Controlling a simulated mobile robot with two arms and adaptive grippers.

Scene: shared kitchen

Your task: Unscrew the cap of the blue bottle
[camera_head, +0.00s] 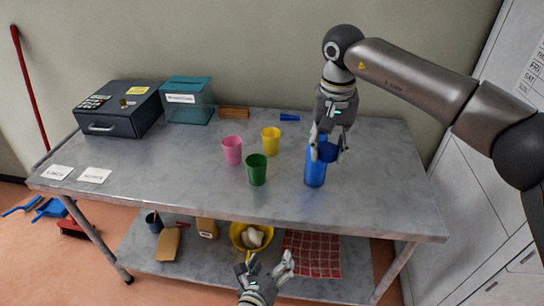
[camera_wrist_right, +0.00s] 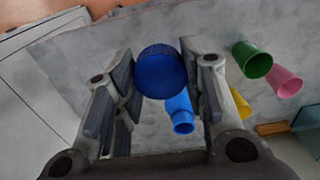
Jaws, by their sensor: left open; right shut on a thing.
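The blue bottle (camera_head: 315,173) stands upright on the right part of the metal table. My right gripper (camera_head: 328,150) is above it, pointing down, shut on the round blue cap (camera_wrist_right: 160,72). The cap also shows between the fingers in the head view (camera_head: 328,152), at the height of the bottle's top. In the right wrist view the bottle (camera_wrist_right: 182,115) shows beyond the cap, partly hidden by it and a finger, and the two look apart. My left gripper (camera_head: 266,272) is open and empty, low in front of the table.
Pink (camera_head: 232,151), green (camera_head: 256,170) and yellow (camera_head: 271,141) cups stand left of the bottle. A cash box (camera_head: 118,110) and a clear teal box (camera_head: 187,100) stand at the back left. The front right tabletop is clear. A lower shelf holds a yellow bowl (camera_head: 240,243).

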